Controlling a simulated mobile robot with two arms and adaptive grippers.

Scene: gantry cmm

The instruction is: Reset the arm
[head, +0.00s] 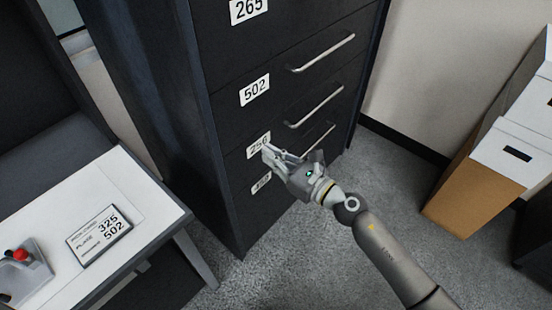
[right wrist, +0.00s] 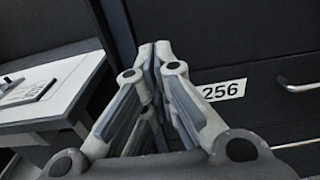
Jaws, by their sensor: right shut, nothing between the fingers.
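My right arm (head: 385,250) reaches in from the lower right in the head view. My right gripper (head: 268,150) is shut and empty, in front of the dark filing cabinet (head: 225,190), by the drawer labels. In the right wrist view the fingers (right wrist: 154,48) meet at their tips, with the label 256 (right wrist: 225,90) just to their right. I cannot tell whether the fingertips touch the cabinet. My left gripper is not in view.
Cabinet drawers have bar handles (head: 318,105) and labels such as 502 (head: 255,90). A white table (head: 135,185) at left bears a sign (head: 98,235) and a tray (head: 25,275) with a red-topped item. Boxes (head: 485,185) stand right. Carpet (head: 385,170) between is clear.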

